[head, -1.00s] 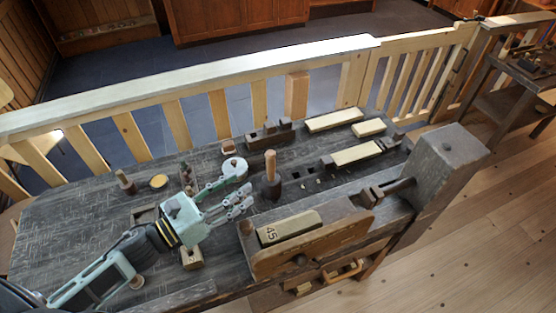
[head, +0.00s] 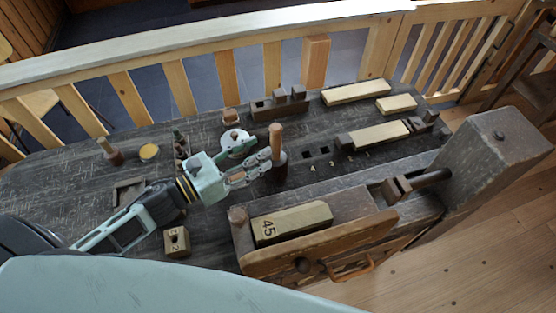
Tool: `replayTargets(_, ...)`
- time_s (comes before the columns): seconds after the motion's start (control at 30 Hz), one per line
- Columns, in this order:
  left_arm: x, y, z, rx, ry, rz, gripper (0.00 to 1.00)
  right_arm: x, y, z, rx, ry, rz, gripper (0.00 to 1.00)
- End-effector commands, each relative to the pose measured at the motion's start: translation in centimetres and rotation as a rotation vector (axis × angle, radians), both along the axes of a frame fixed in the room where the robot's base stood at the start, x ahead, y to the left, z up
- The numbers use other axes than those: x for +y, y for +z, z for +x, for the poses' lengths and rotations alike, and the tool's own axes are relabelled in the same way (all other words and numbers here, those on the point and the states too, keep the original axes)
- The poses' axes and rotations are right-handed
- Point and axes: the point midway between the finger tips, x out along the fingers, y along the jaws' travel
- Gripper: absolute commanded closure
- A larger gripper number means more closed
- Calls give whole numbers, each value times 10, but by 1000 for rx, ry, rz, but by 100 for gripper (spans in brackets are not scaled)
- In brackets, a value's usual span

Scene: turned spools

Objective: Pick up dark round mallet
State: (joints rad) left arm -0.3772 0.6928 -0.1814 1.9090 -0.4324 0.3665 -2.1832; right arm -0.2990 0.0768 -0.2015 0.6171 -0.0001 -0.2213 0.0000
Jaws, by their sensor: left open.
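My left gripper (head: 265,165) comes in from the left and is open. Its fingertips are at the mallet, around the base of the handle and the near side of the head. I cannot tell whether they touch it. My right gripper is not in view.
The dark workbench (head: 75,195) carries a vise with a block marked 45 (head: 291,223) at the front. A round pale metal piece (head: 237,143) lies just behind my gripper. Pale wooden blocks (head: 356,92) lie at the back right. A wooden railing (head: 200,50) runs behind.

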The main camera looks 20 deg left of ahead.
Motion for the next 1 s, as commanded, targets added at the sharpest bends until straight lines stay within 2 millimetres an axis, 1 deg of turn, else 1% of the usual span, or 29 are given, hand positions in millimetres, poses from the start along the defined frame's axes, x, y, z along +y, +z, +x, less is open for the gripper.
replayTargets(0.03, -4, 4, 5, -2, 0, -2, 59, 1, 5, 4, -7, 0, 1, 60)
replayTargets(0.13, -9, 3, 11, -2, 0, -1, 59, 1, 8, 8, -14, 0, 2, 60)
replayTargets(0.27, -14, 2, 18, -1, 1, -1, 59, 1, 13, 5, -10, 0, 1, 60)
replayTargets(0.43, -29, 0, 37, -2, 1, -1, 59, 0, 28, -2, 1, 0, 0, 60)
replayTargets(0.6, -41, -4, 51, -1, 0, 1, 59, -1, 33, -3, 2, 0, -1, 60)
replayTargets(0.87, -43, -7, 53, 0, -1, 1, 59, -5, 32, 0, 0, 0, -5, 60)
replayTargets(1.0, -43, -7, 53, 1, -1, 1, 69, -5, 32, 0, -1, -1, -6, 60)
